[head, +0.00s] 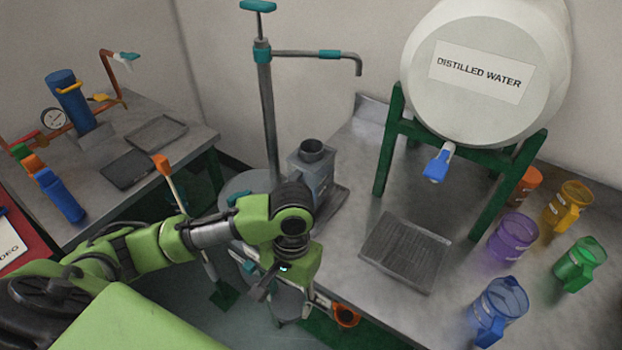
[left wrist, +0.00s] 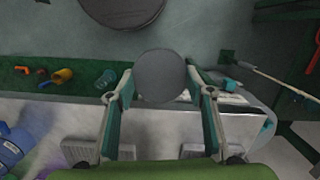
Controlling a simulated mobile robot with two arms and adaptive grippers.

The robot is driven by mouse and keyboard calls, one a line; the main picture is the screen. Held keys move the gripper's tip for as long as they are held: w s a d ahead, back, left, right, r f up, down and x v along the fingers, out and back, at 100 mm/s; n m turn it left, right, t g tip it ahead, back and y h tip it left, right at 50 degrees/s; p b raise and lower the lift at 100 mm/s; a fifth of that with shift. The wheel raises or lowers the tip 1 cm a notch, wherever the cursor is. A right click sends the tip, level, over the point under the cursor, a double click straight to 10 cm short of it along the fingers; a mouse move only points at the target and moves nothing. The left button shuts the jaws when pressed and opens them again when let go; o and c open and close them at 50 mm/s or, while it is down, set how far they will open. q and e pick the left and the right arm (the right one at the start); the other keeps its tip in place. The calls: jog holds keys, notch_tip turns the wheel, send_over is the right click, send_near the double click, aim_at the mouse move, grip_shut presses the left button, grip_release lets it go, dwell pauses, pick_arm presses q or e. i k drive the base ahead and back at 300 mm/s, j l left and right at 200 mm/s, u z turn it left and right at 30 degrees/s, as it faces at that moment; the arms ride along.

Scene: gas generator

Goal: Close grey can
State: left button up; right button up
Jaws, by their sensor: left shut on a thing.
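The grey can (head: 322,182) stands on the metal bench behind my left wrist, its lower left partly hidden by my arm. Its round neck (head: 312,148) points up, and I see no cap on it. My left gripper (head: 285,298) is in front of the bench's near edge, lower than the can and apart from it. In the left wrist view my left gripper (left wrist: 160,88) is shut on a round grey cap (left wrist: 160,74), with one finger on each side. My right gripper is not in view.
A distilled water tank (head: 455,105) on a green stand is to the right, above a grated tray (head: 408,252). Several coloured jugs stand at the far right. A tall pump pipe (head: 268,120) rises left of the can. Another bench is at the left.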

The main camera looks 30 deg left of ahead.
aim_at(312, 165)
jog(key=j+z, duration=0.2)
jog(key=j, duration=0.4)
jog(key=j+z, duration=0.2)
jog(key=j, duration=0.35)
jog(key=j+z, duration=0.2)
jog(key=j, duration=0.4)
jog(key=k+j+z, duration=0.2)
jog(key=j, duration=0.35)
jog(key=j+z, duration=0.2)
jog(key=j, duration=0.4)
